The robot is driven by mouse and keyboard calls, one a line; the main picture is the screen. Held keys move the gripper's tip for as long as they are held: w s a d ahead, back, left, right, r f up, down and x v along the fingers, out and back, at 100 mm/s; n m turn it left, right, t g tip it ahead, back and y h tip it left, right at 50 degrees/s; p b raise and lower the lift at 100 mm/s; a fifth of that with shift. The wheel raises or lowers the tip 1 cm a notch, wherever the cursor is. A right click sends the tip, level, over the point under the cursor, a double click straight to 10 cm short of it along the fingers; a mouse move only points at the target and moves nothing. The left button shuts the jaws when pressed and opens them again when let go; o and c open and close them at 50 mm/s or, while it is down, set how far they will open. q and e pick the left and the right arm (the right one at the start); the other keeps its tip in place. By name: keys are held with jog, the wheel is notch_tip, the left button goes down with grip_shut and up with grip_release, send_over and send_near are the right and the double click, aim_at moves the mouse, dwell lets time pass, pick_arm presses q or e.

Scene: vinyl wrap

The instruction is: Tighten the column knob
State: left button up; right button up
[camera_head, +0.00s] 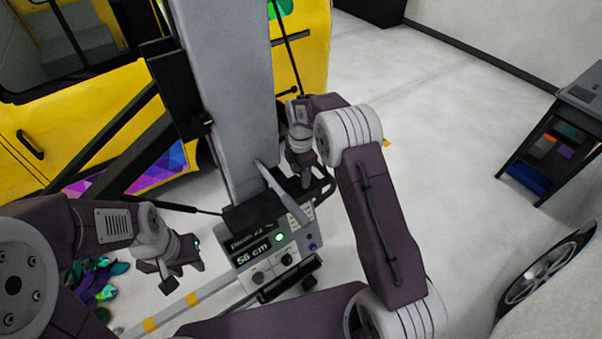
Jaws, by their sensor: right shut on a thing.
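A tall grey column (232,100) rises from a control box (265,250) whose display reads 56 cm and shows a green light. My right arm reaches over to the column's right side. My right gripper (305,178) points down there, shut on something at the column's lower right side. The column knob itself cannot be made out; the gripper and wrist hide that spot. My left gripper (182,278) is left of the control box, apart from it, with its fingers spread and nothing between them.
A grey lever (282,194) slants above the box. A yellow vehicle (300,60) stands behind the column. Crumpled colourful vinyl (98,280) lies at lower left. A dark cart (552,150) and a car wheel (540,270) are at right. The floor between is clear.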

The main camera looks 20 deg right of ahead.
jog(key=m, duration=0.5)
jog(key=shift+w+r+m+p, duration=0.1)
jog(key=shift+r+m+p, duration=0.05)
jog(key=shift+m+p, duration=0.2)
jog(key=m, duration=0.5)
jog(key=shift+m, duration=0.25)
jog(key=m, duration=0.5)
jog(key=shift+p, duration=0.3)
jog(key=shift+w+r+m, duration=0.1)
jog(key=shift+m, duration=2.3)
jog(key=o, duration=1.2)
jog(key=shift+o, duration=0.8)
